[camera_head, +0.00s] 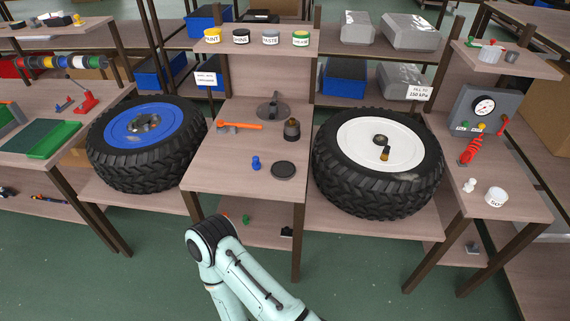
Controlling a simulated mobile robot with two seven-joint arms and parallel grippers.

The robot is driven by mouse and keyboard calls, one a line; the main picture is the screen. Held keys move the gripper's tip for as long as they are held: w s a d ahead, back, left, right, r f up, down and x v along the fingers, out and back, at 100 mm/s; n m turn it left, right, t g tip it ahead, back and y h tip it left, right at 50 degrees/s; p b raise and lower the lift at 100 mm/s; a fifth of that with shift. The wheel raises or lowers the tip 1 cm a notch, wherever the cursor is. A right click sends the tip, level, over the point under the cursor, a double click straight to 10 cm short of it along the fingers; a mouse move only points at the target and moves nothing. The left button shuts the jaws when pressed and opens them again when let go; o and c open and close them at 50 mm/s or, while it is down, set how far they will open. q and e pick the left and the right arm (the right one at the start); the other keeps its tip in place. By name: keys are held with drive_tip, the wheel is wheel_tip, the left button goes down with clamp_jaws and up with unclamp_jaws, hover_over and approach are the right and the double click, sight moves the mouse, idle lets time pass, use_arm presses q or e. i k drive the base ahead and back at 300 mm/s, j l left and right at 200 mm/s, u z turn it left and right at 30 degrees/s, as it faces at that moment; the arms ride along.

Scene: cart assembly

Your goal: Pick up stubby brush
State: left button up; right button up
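A small dark object with a tan end (385,153), which looks like the stubby brush, is at the white wheel rim (355,150), just below the hub hole. It is small, and I cannot tell whether it stands or leans there. The white rim sits in a black tyre (332,186) on the right-hand low shelf. A mint-coloured arm of mine shows at the bottom middle, bent at a dark joint. Neither of my grippers is in view.
The middle table (222,168) holds an orange-handled tool (239,126), a dark jar (292,130), a blue piece (256,163) and a black disc (283,171). A blue-rimmed wheel (134,130) is at left. A gauge box (480,110) stands at right. Green floor in front is clear.

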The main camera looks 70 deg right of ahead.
sight(256, 165)
drive_tip(key=z, duration=2.2)
drive_tip(key=i+j, duration=0.75)
drive_tip(key=j, duration=0.15)
